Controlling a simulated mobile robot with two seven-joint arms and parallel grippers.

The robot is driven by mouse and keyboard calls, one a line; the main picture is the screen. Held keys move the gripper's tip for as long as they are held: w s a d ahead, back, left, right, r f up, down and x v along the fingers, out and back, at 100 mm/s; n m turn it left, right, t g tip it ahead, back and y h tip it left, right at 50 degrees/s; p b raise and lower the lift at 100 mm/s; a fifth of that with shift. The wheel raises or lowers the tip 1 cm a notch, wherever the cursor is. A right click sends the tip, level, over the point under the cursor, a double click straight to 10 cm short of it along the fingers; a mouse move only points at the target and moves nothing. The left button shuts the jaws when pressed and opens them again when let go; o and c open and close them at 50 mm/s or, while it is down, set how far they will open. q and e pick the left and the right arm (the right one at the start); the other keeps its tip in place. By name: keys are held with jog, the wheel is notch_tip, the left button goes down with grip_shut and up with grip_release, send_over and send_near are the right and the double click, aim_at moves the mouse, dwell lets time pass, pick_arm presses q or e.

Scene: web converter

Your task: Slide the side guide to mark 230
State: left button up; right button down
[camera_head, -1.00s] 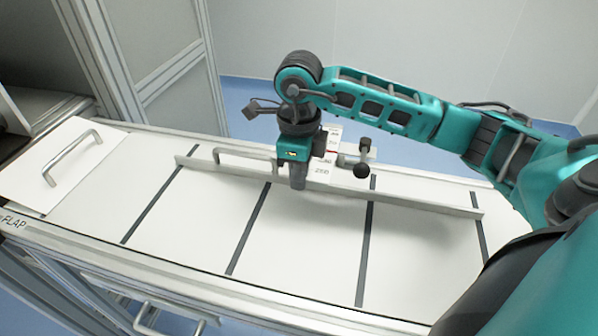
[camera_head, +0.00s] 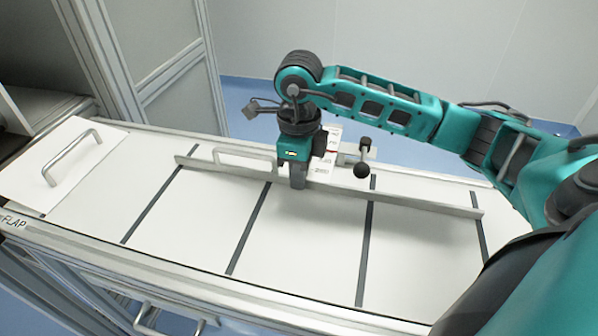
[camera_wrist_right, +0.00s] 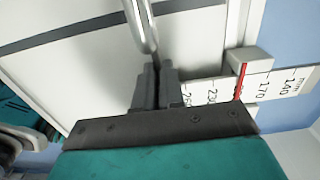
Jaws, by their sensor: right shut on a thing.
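The side guide (camera_head: 400,198) is a long, thin metal bar lying lengthwise on the white table, with a raised bar handle (camera_head: 245,155). My right gripper (camera_head: 297,182) is over the bar at the handle's right end. In the right wrist view its fingers (camera_wrist_right: 156,88) are shut on the silver handle (camera_wrist_right: 140,30). A white scale (camera_wrist_right: 210,93) carries printed numbers; 140, 170 and 230 are readable, others are partly hidden. A red line (camera_wrist_right: 240,80) crosses it between 170 and 230. My left gripper is not in view.
A clamp lever with black knobs (camera_head: 362,170) stands right of my gripper, behind the guide. Dark strips (camera_head: 250,230) cross the table. A white flap with a handle (camera_head: 72,158) lies at the left. The table in front of the guide is clear.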

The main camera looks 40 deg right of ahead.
jog(key=shift+w+d, duration=0.15)
dwell(0.3)
jog(key=shift+w+d+b, duration=0.55)
jog(key=shift+w+d, duration=0.3)
jog(key=shift+d, duration=0.15)
jog(key=c, duration=1.2)
grip_release()
jog(key=shift+o, duration=0.2)
notch_tip(320, 180, up, 13)
jog(key=p, duration=0.1)
